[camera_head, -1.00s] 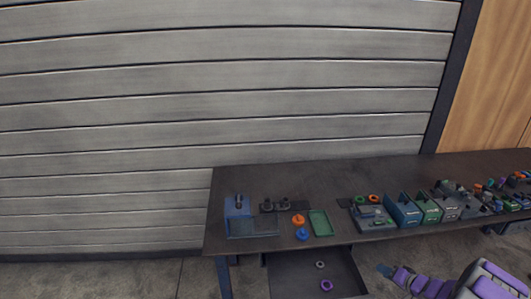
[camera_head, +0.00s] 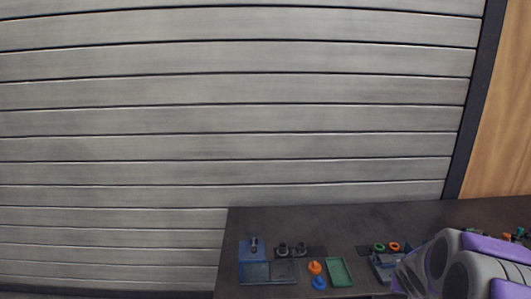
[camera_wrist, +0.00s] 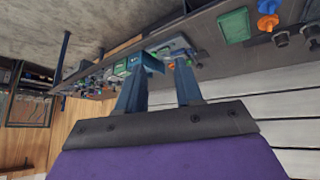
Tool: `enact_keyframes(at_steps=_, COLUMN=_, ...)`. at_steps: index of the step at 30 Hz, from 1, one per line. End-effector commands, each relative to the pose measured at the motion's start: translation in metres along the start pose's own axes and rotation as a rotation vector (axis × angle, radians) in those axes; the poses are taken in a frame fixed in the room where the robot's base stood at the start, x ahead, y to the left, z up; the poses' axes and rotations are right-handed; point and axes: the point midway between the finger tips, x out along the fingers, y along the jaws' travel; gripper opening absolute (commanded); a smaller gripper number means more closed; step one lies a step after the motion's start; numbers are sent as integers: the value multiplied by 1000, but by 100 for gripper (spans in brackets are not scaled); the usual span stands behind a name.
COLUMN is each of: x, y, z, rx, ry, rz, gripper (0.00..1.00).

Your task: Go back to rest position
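My gripper (camera_wrist: 162,68) shows in the wrist view with two blue fingers spread apart and nothing between them. The table edge and items seen past the fingertips are farther off. In the head view my grey and purple arm (camera_head: 465,262) fills the lower right corner and hides part of the table. The fingers cannot be made out in the head view.
A dark table (camera_head: 340,222) stands along the grey slatted wall (camera_head: 230,120). It bears a blue fixture (camera_head: 252,252), an orange knob (camera_head: 314,268), a blue knob (camera_head: 319,283), a green tray (camera_head: 340,272) and a grey fixture (camera_head: 384,268). A wooden panel (camera_head: 505,135) is at right.

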Motion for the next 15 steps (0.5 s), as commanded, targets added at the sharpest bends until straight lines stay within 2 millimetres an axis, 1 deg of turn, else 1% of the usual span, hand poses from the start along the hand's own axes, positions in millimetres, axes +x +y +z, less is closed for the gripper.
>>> enact_keyframes(at_steps=1, x=-19, y=-6, z=9, rx=-18, ry=-25, rz=11, gripper=35)
enact_keyframes(at_steps=5, x=-63, y=-15, z=44, rx=-64, ry=-117, rz=35, gripper=35)
enact_keyframes(at_steps=6, x=-77, y=-18, z=57, rx=-79, ry=-148, rz=40, gripper=35)
enact_keyframes(at_steps=8, x=-97, y=-23, z=76, rx=-102, ry=-195, rz=40, gripper=35)
enact_keyframes(at_steps=12, x=-144, y=-34, z=127, rx=-163, ry=-313, rz=23, gripper=35)
enact_keyframes(at_steps=14, x=-165, y=-38, z=150, rx=-190, ry=-367, rz=9, gripper=35)
enact_keyframes(at_steps=15, x=-178, y=-40, z=166, rx=-209, ry=-401, rz=-3, gripper=35)
